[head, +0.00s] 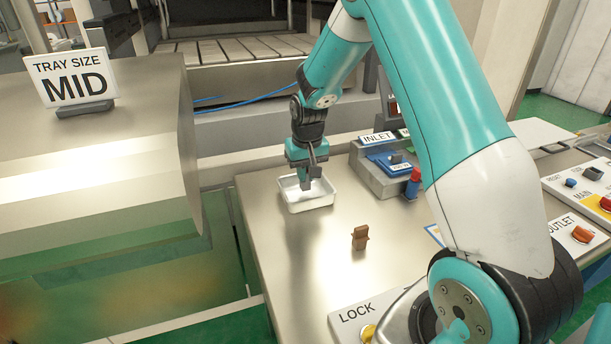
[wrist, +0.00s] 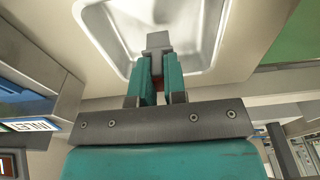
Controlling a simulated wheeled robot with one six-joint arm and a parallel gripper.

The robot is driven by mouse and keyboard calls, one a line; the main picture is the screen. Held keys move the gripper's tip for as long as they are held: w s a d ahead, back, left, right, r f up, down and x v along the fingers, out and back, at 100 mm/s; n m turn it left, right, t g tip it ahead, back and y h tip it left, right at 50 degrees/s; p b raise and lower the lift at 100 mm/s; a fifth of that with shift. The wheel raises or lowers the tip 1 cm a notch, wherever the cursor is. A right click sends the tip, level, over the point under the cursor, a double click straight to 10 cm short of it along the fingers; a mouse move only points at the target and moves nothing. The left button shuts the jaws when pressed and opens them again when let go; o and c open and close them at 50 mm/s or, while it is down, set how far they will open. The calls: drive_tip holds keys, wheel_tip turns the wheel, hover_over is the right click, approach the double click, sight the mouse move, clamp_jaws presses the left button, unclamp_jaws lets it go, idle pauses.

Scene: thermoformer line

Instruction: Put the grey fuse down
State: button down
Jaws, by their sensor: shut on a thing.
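The grey fuse (wrist: 158,41) is a small grey block held between the fingertips of my gripper. My gripper (head: 306,181) is shut on it, pointing down over a small white tray (head: 318,207) on the metal table. In the wrist view my gripper (wrist: 158,75) and the fuse are in front of the tray's inside (wrist: 200,25). I cannot tell whether the fuse touches the tray floor.
A brown fuse-like piece (head: 360,237) stands on the table in front of the tray. The INLET box (head: 385,165) with a blue panel is to the tray's right. A LOCK panel (head: 350,317) is at the front edge. A TRAY SIZE MID sign (head: 73,80) stands on the left cabinet.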

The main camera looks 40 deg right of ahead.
drive_tip(key=shift+f, duration=1)
drive_tip(key=shift+f, duration=0.15)
drive_tip(key=c, duration=1.2)
unclamp_jaws()
drive_tip(key=shift+o, duration=0.2)
wheel_tip(320, 180, up, 12)
drive_tip(key=s+b, duration=0.1)
drive_tip(key=b, duration=0.1)
drive_tip(key=s+a+r+n+y, duration=0.1)
drive_tip(key=s+a+r+n, duration=0.2)
drive_tip(key=s+a, duration=0.5)
drive_tip(key=s+a+r+n+y, duration=0.25)
drive_tip(key=s+a, duration=0.25)
drive_tip(key=a, duration=0.4)
drive_tip(key=s+a+n, duration=0.2)
drive_tip(key=s+a, duration=0.2)
drive_tip(key=s, duration=0.3)
drive_tip(key=s+a+n+g+y, duration=0.1)
drive_tip(key=s+a+n, duration=0.2)
drive_tip(key=s, duration=0.5)
drive_tip(key=shift+a+r, duration=0.2)
drive_tip(key=shift+a, duration=0.15)
